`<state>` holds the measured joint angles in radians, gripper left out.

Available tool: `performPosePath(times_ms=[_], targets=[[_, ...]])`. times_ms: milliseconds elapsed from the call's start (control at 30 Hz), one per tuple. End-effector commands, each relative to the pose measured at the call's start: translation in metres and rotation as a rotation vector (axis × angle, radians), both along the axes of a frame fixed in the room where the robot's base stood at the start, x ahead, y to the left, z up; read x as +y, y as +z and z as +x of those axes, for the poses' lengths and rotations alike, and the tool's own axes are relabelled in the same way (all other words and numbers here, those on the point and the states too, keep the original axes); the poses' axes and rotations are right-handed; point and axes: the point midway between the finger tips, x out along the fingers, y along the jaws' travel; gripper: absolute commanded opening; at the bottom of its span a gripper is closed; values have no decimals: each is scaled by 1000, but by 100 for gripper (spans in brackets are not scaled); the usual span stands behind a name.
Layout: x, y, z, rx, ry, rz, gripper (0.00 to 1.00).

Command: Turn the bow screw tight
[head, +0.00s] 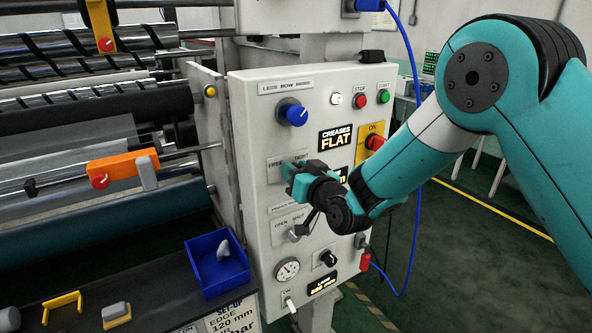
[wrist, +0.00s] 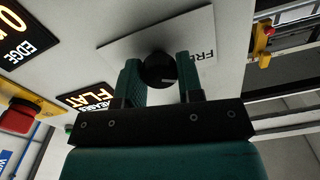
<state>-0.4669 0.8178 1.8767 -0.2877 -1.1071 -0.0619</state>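The bow screw is a round black knob (wrist: 158,70) on a pale plate (wrist: 203,45) lettered FREE at its right, upside down in the wrist view. A light mark on the knob points to the right, toward that lettering. My gripper (wrist: 160,72) has one finger on each side of the knob, and the knob fills the gap, so the fingers look shut on it. In the head view my gripper (head: 296,178) is at the panel's FREE/TIGHT plate and hides the knob.
The grey control panel (head: 250,110) carries a blue bow knob (head: 293,113) above and an OPEN/SHUT lever (head: 296,234) below. A red emergency button (head: 375,142) is to the right. A blue cable (head: 412,200) hangs beside the panel. A blue bin (head: 208,270) sits lower left.

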Motion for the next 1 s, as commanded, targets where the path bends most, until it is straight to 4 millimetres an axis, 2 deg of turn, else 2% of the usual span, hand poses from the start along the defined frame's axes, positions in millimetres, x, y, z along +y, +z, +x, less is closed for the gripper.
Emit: performPosePath(times_ms=[33,100,567,1000], targets=[[0,0,0,0,0,0,22],[0,0,0,0,0,0,10],[-1,-1,0,55,0,83,10],[-2,-2,1,265,0,396,10]])
